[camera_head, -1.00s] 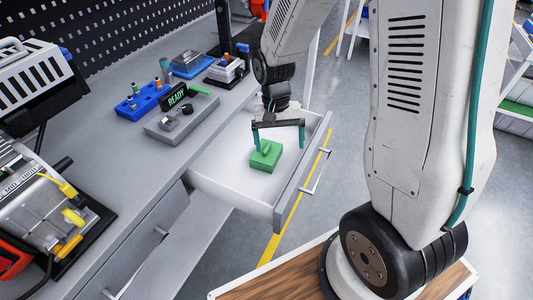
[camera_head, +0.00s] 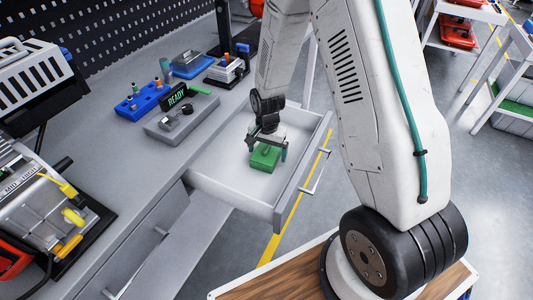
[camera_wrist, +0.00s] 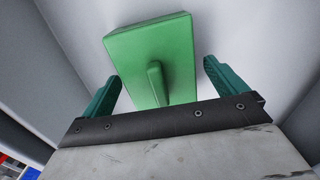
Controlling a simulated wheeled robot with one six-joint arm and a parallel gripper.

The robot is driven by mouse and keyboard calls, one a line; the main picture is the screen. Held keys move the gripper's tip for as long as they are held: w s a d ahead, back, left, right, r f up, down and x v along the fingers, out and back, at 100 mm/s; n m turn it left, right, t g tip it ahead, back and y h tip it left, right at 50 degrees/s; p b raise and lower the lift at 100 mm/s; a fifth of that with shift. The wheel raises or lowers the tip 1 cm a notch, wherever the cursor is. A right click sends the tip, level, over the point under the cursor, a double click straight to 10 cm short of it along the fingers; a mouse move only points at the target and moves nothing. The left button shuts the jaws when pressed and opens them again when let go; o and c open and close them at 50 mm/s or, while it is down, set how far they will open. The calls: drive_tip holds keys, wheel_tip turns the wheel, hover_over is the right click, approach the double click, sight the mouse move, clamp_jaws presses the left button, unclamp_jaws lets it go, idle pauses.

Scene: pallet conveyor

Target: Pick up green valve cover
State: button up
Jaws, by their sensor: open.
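The green valve cover (camera_head: 264,160) lies in the open drawer, on its pale floor. In the wrist view the cover (camera_wrist: 165,50) is a green block with a raised rib pointing toward my gripper. My gripper (camera_head: 267,154) is just above the cover in the head view, with its fingers pointing down. In the wrist view my gripper (camera_wrist: 160,85) is open, with one green finger on each side of the cover. A gap shows between each finger and the cover. The fingers do not appear to touch it.
The drawer (camera_head: 225,196) is pulled out from the grey workbench (camera_head: 112,170), and its walls surround the cover. A grey fixture with a READY display (camera_head: 177,96) and a blue block (camera_head: 142,104) with pegs stand on the bench. The drawer floor around the cover is clear.

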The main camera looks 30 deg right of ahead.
sight(267, 147)
drive_tip(key=shift+f, duration=0.5)
drive_tip(key=c, duration=1.2)
drive_tip(key=shift+r, duration=0.1)
wheel_tip(267, 147, up, 15)
